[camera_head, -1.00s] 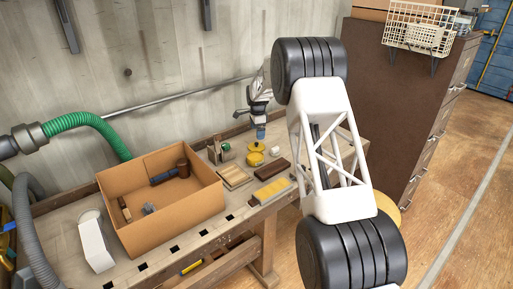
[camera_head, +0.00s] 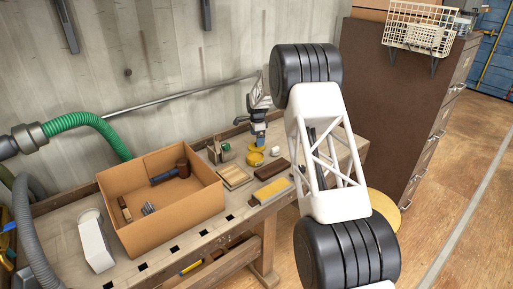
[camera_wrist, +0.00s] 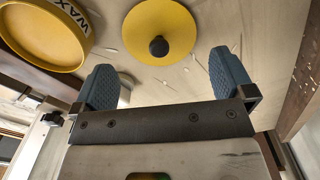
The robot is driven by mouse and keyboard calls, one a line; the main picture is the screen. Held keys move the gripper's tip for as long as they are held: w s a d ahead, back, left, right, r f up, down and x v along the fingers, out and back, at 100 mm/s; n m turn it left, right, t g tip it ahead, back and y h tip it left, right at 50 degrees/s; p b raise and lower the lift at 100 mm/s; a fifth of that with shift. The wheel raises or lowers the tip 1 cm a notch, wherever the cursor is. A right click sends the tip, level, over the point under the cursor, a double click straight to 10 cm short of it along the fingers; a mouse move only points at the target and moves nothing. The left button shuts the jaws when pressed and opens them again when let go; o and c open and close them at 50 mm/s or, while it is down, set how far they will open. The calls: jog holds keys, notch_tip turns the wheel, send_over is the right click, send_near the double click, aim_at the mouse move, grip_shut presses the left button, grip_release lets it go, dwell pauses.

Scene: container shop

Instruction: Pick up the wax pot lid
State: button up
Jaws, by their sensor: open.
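The wax pot lid (camera_wrist: 178,25) is a round yellow disc with a dark knob. In the wrist view it lies on the bench top, just beyond the gap between my fingertips. The yellow wax pot (camera_wrist: 40,38), marked WAX, stands to the left of the lid. My gripper (camera_wrist: 165,78) is open, with two blue ridged fingers and nothing between them. In the head view my gripper (camera_head: 259,143) is low over the bench, close above the lid (camera_head: 256,149), which it partly hides. The pot (camera_head: 255,159) shows just in front.
The workbench (camera_head: 190,229) holds a cardboard box (camera_head: 180,215) with tools at the left. A wooden block (camera_head: 235,177), a dark brown block (camera_head: 272,172) and a yellow-topped block (camera_head: 272,190) lie near the pot. A small white object (camera_head: 275,151) stands right of it.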

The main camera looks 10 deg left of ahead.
jog(key=shift+a+f, duration=0.1)
jog(key=shift+f, duration=1.9)
jog(key=shift+c, duration=0.5)
jog(key=c, duration=0.5)
